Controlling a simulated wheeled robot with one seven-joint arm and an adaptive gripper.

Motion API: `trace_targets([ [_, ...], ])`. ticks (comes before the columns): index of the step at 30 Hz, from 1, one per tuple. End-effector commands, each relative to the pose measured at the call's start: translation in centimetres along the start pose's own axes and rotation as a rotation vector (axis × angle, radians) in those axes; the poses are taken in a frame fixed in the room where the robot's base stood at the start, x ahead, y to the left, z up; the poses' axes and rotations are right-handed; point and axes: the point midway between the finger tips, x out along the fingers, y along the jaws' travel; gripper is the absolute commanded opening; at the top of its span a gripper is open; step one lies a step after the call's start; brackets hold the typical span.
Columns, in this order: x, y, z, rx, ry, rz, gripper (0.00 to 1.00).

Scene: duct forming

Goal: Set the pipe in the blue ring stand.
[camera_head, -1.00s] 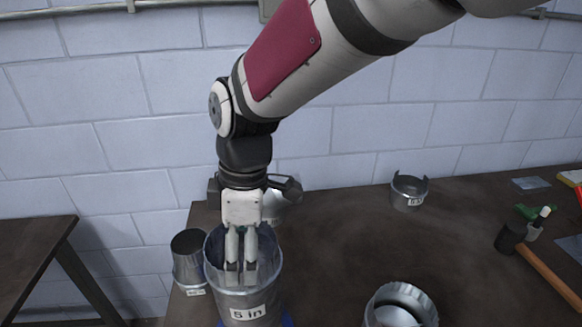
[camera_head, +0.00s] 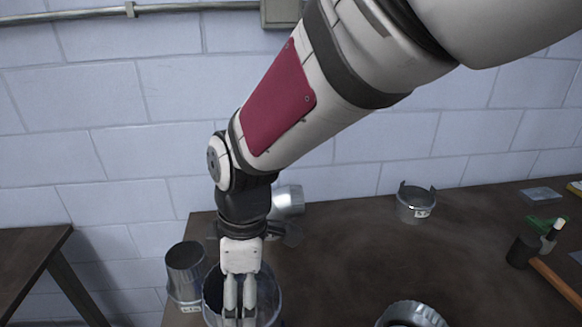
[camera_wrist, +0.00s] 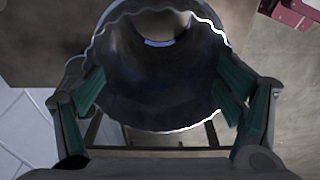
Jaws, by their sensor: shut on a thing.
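The metal pipe (camera_head: 271,296) stands upright at the lower middle of the head view, its lower part cut off by the frame edge. My gripper (camera_head: 239,314) points straight down at its open top. In the wrist view the pipe (camera_wrist: 160,95) shows a wavy crimped rim and a dark inside, lying between the two green-padded fingers (camera_wrist: 160,105). The gripper is shut on the pipe.
A dark metal cylinder (camera_head: 186,272) stands close left of the pipe. A silver pipe piece (camera_head: 288,200) lies behind my wrist. A labelled metal collar (camera_head: 415,203) stands at the back, another round part (camera_head: 411,315) at the front. A hammer (camera_head: 545,270) lies right. The table's middle is clear.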

Motion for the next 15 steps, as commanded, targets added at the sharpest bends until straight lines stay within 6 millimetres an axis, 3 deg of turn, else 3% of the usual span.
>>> trace_targets([
  [15,3.3,0.1,0.4,0.0,0.0,0.001,0.26],
])
